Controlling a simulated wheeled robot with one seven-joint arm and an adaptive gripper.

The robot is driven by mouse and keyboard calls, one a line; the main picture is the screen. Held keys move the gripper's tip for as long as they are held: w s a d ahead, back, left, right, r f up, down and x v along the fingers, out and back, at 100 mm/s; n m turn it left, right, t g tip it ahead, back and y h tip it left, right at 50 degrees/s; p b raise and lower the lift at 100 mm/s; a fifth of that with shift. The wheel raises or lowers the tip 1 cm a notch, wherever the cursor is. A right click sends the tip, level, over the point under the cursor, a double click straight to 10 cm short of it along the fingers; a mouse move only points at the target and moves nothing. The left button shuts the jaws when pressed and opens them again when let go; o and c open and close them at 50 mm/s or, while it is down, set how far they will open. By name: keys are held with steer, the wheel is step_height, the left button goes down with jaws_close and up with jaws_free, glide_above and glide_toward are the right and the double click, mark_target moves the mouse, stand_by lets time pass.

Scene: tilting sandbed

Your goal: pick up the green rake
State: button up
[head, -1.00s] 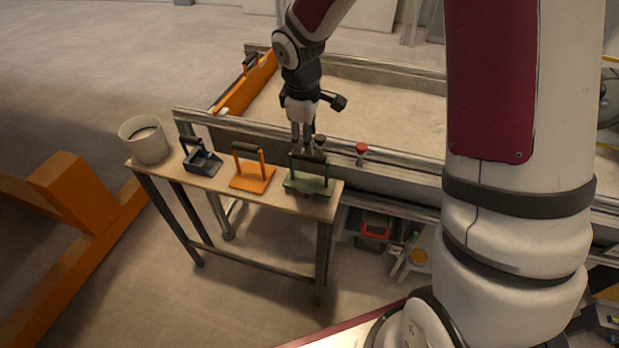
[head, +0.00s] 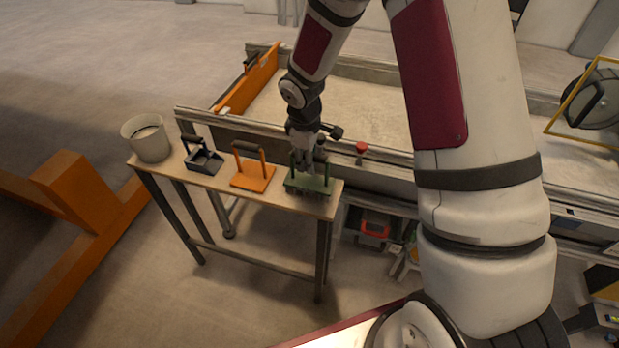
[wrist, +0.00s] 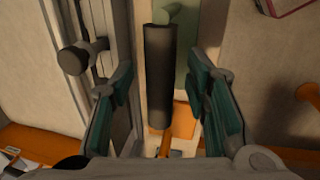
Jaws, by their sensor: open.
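The green rake (head: 313,185) stands at the right end of the narrow bench, with a green base, green uprights and a dark grip bar. My gripper (head: 306,170) is down at the rake's handle and partly covers it. In the wrist view, the dark grip bar (wrist: 158,75) runs lengthwise between the two teal-padded fingers of my gripper (wrist: 165,100). The fingers are open, with a gap on each side of the bar. Part of the rake's green base (wrist: 190,50) shows beyond the bar.
On the narrow bench (head: 222,186) are an orange hand tool (head: 254,178), a dark scoop-like tool (head: 205,160) and a pale bucket (head: 148,140). The sandbed (head: 370,112) lies behind, its metal rail close to my gripper. A red knob (head: 361,147) sits on the rail.

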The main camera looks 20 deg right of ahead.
jaws_close()
steer(key=shift+r, duration=0.15)
steer(key=shift+r, duration=1.55)
steer(key=s+a+b, duration=0.1)
steer(key=s+a, duration=0.1)
steer(key=s, duration=0.5)
steer(key=s+a+r+b, duration=0.1)
steer(key=s+a, duration=0.1)
steer(key=s, duration=0.6)
steer(key=shift+s+a+r, duration=0.2)
steer(key=shift+a+r, duration=0.1)
steer(key=c, duration=0.9)
jaws_free()
jaws_close()
steer(key=shift+a, duration=0.1)
